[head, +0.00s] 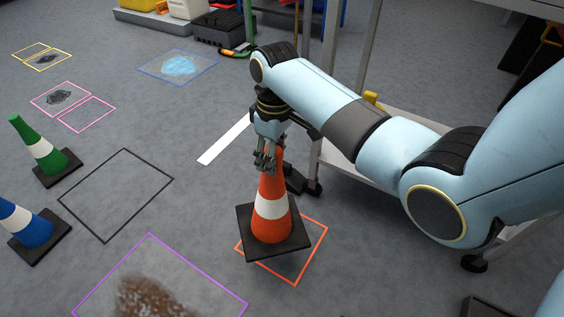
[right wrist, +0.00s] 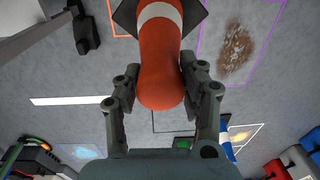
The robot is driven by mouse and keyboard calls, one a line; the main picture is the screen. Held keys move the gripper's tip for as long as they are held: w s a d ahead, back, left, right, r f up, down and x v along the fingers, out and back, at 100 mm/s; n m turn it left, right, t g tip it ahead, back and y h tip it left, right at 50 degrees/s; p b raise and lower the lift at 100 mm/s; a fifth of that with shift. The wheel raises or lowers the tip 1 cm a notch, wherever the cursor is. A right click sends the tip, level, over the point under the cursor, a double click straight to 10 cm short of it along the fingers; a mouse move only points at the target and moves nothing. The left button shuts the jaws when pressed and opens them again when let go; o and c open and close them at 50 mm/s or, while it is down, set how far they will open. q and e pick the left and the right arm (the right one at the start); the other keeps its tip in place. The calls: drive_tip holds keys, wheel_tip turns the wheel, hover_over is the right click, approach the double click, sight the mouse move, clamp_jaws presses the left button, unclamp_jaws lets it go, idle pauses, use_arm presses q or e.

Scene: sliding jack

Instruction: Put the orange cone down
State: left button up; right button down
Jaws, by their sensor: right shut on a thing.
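The orange cone (head: 272,207) has a white band and a black square base. It is upright or nearly so. My right gripper (head: 267,160) is shut on its top from above. In the right wrist view the cone's tip (right wrist: 160,85) is between the two fingers. An orange outlined square (head: 312,250) is on the floor under the cone. The base covers the square's far left part and overlaps its edges, with a dark shadow beside it; it seems a little above the floor. My left gripper is not in view.
A green cone (head: 42,150) and a blue cone (head: 25,222) stand at the left. Black (head: 118,195), purple (head: 150,237) and other outlines mark the floor. A wheeled rack (head: 395,117) stands behind my right arm. Brown dirt (head: 150,297) lies inside the purple outline.

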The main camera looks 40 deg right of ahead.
drive_tip(key=s+a+f+n+b, duration=0.4)
drive_tip(key=s+f+n+b, duration=0.1)
drive_tip(key=f+n, duration=0.35)
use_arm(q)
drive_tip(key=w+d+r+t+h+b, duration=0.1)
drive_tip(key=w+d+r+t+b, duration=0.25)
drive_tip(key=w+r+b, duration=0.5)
use_arm(e)
drive_tip(key=shift+h, duration=0.3)
drive_tip(key=w+d+f, duration=0.2)
drive_tip(key=w+d+f+p, duration=0.1)
drive_tip(key=w+d+f, duration=0.1)
drive_tip(key=d, duration=0.1)
drive_tip(key=w+d+f, duration=0.2)
drive_tip(key=shift+w+d+f+p, duration=0.15)
drive_tip(key=shift+d+p, duration=0.05)
drive_tip(key=shift+p, duration=0.15)
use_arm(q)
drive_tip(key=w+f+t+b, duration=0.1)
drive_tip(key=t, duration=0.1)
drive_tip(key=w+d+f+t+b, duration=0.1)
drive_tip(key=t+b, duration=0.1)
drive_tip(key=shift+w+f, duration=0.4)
use_arm(e)
drive_tip(key=f, duration=0.2)
drive_tip(key=w+f, duration=0.1)
drive_tip(key=f, duration=0.1)
drive_tip(key=shift+d+f, duration=0.1)
drive_tip(key=shift+d, duration=0.3)
